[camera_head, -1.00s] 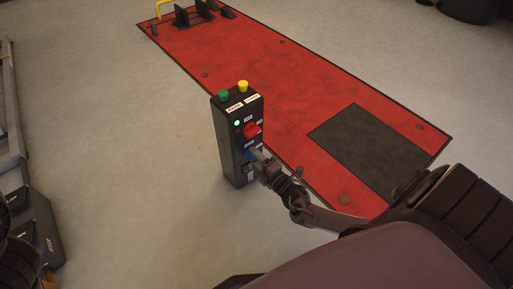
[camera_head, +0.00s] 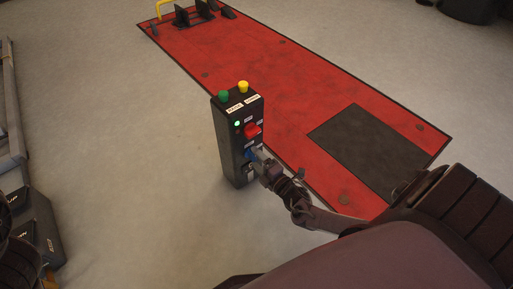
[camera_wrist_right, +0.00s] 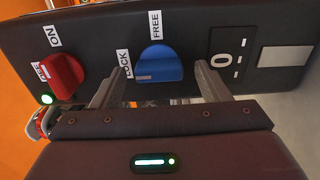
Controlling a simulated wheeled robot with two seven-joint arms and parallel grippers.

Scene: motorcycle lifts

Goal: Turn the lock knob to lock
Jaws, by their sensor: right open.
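The blue lock knob (camera_wrist_right: 158,64) is on the dark control box (camera_head: 229,146), with a LOCK label (camera_wrist_right: 123,63) to its left and a FREE label (camera_wrist_right: 155,24) above it in the right wrist view. A pale mark shows near the knob's lower left edge. My right gripper (camera_wrist_right: 160,71) is open, with one finger on either side of the knob; whether they touch it I cannot tell. In the head view the gripper (camera_head: 260,158) reaches the box from the lower right and partly covers the blue knob (camera_head: 250,153). My left gripper is out of view.
A red knob (camera_wrist_right: 62,75) with an ON label and a lit green lamp (camera_wrist_right: 47,98) sits beside the blue knob. Green (camera_head: 223,96) and yellow (camera_head: 243,86) buttons top the box. A red lift platform (camera_head: 290,90) lies behind.

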